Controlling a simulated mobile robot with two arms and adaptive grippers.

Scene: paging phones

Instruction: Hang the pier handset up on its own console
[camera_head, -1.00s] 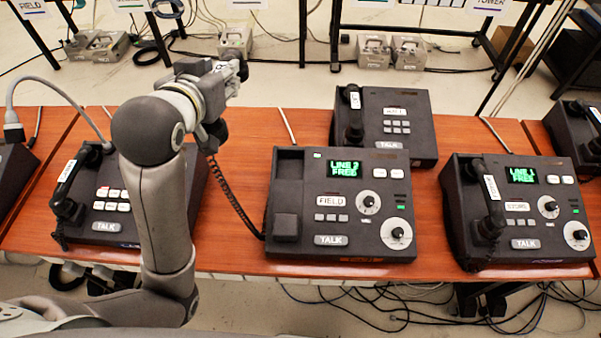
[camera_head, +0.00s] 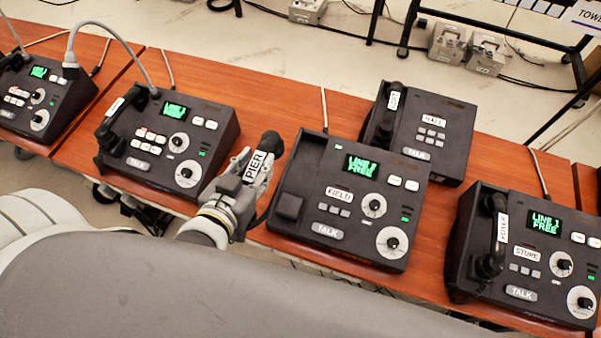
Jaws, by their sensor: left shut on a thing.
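My left gripper (camera_head: 250,172) is shut on the pier handset (camera_head: 263,158), a dark handset with a white PIER label. It is held tilted, just left of the FIELD console (camera_head: 330,228). That console has an empty handset cradle (camera_head: 311,168) along its left side, and its screen reads LINE 2 FREE. I see no console labelled PIER. The handset's lower end is hidden by the gripper, and its cord is hard to make out. My right gripper is not in view.
The console to the left (camera_head: 208,155), the HALL console (camera_head: 455,130) behind and the STORE console (camera_head: 520,255) at right each carry a handset. Another console (camera_head: 45,95) stands far left. Consoles crowd the orange wooden table (camera_head: 270,105).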

